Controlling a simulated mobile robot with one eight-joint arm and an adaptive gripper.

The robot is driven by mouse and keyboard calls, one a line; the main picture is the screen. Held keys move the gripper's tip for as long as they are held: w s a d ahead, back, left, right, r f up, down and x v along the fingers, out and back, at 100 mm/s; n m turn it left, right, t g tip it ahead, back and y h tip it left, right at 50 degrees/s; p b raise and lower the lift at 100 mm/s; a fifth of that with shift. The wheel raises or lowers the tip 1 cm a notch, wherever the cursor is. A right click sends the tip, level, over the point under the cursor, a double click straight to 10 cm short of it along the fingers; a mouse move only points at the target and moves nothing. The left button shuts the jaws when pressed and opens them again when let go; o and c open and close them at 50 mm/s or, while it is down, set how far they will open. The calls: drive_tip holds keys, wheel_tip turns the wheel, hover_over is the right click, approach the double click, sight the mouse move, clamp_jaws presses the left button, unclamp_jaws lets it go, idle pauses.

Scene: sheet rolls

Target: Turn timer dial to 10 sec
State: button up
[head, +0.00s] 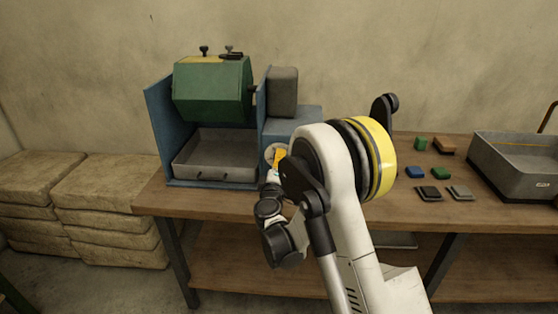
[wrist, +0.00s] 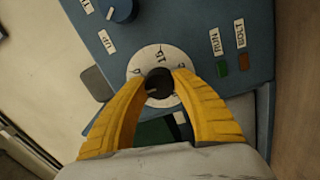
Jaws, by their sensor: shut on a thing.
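The timer dial is a dark round knob (wrist: 160,83) on a white numbered disc (wrist: 150,62) on the blue control panel in the wrist view. A "15" shows on the disc near the knob; the other marks are partly hidden or too small to read. My gripper (wrist: 160,86) has its two yellow fingers closed around the knob, one on each side. In the head view my gripper (head: 279,160) is at the panel's front, and the white disc (head: 270,152) shows partly behind it. The setting of the dial cannot be read surely.
Another knob (wrist: 122,10) and green (wrist: 222,69) and red (wrist: 244,62) buttons sit on the panel. The machine has a green drum (head: 212,88) above a grey tray (head: 215,160). Small coloured blocks (head: 440,173) and a grey bin (head: 515,165) stand on the bench at right.

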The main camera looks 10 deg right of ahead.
drive_tip(key=m, duration=0.3)
drive_tip(key=shift+m, duration=0.4)
drive_tip(key=shift+m+h, duration=0.3)
drive_tip(key=shift+m, duration=1.5)
drive_tip(key=o, duration=1.2)
drive_tip(key=shift+o, duration=0.2)
drive_tip(key=v, duration=1.2)
drive_tip(key=shift+r, duration=0.25)
